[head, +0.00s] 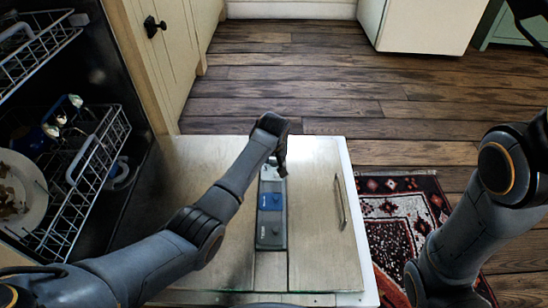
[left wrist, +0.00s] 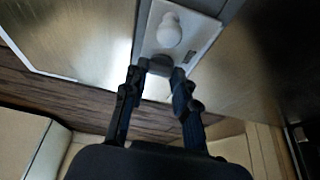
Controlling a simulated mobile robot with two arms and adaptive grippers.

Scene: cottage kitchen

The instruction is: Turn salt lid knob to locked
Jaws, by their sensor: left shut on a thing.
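The open dishwasher door (head: 210,215) lies flat in the head view, with a narrow strip set in it: a pale far section (head: 267,178), a blue middle section (head: 270,201) and a dark grey near section (head: 270,236). My left gripper (head: 280,170) reaches down at the strip's far end. In the left wrist view its fingers (left wrist: 161,75) are shut on a dark round knob (left wrist: 160,62), which I take for the salt lid knob. The knob sits on a white panel (left wrist: 200,42) beside a white rounded knob (left wrist: 169,31). The knob's lock marks cannot be read. My right gripper does not show.
Dishwasher racks (head: 88,172) with a plate (head: 18,190) and other dishes stand at the left. A door handle (head: 339,203) lies right of the strip. A patterned rug (head: 400,215) lies right of the door. The wooden floor (head: 300,85) beyond is clear.

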